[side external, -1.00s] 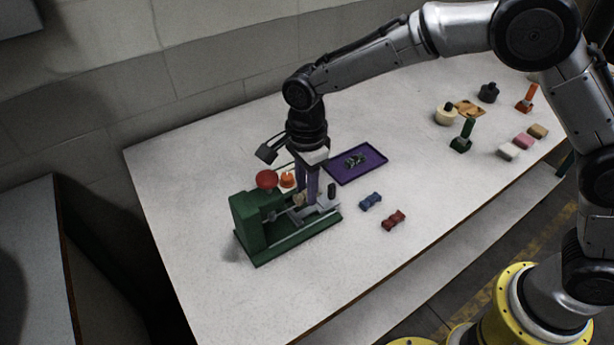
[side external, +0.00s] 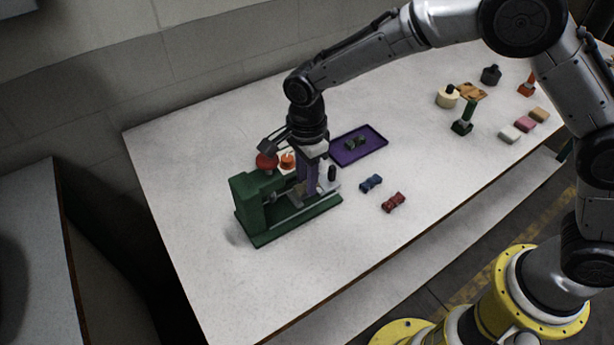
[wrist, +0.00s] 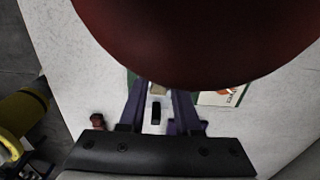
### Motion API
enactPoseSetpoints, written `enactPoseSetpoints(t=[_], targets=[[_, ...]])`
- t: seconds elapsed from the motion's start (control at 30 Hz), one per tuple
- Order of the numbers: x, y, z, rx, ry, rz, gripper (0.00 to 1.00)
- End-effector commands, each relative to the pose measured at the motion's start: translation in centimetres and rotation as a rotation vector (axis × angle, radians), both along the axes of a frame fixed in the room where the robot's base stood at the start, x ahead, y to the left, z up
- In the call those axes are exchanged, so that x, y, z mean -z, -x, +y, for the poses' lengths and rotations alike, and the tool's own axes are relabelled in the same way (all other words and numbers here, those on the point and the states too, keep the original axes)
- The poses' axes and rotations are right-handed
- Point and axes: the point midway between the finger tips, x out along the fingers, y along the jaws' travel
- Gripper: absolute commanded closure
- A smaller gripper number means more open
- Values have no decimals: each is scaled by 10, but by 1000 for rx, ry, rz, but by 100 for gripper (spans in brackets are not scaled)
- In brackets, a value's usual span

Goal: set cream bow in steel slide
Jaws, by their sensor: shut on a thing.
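My gripper (side external: 310,190) is down over the green hat press (side external: 258,212), its purple fingers pointing down at the steel slide (side external: 323,198). It is shut on a small cream-beige piece, which seems to be the cream bow (wrist: 158,88), at the fingertips in the wrist view. The side view mostly hides the bow behind the fingers and press parts. I cannot tell whether the bow touches the slide. The slide's black knob (side external: 332,172) stands right of the fingers and also shows between them in the wrist view (wrist: 156,113).
The press's red dome (side external: 266,162) is close to my wrist and fills the top of the wrist view (wrist: 195,40). A purple tray (side external: 372,153) with a dark green bow lies behind. A blue bow (side external: 371,183) and a red bow (side external: 393,202) lie right, with clear table around.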

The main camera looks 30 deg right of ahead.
Motion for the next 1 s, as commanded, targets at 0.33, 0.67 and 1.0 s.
enactPoseSetpoints(t=[0.33, 0.67, 1.0], targets=[[3, 0, 0, 0, 0, 1, 100], [7, 0, 0, 0, 0, 1, 100], [11, 0, 0, 0, 1, 1, 100]])
